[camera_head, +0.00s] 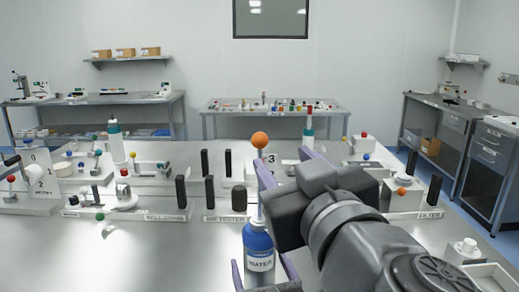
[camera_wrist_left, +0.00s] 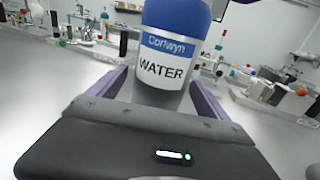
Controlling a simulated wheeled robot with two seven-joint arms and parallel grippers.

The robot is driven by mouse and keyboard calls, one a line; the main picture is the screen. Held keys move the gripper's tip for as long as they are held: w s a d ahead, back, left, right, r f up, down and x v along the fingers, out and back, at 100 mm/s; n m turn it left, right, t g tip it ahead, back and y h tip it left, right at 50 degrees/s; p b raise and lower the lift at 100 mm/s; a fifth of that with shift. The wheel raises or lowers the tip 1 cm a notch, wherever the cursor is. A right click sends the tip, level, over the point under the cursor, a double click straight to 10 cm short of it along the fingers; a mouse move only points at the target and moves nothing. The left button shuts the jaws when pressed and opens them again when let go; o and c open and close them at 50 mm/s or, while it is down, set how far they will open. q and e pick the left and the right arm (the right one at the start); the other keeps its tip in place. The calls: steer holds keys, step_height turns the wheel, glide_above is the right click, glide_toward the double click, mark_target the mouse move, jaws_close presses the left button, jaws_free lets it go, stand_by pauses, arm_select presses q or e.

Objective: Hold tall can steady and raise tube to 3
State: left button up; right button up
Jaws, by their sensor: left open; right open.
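The tall can (camera_head: 258,248) is blue with a white label reading WATER and stands upright at the front centre. The left wrist view shows it close up (camera_wrist_left: 165,62). My left gripper (camera_head: 263,272) is open, with its purple fingers on either side of the can; I cannot tell whether they touch it.
A small "3" mark (camera_head: 277,158) shows behind the right fingers. Black posts (camera_head: 181,191) and small devices line the bench behind the can. The bench front left of the can is clear.

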arm_select(q)
steer(key=v, duration=1.1)
steer(key=shift+s, duration=0.35)
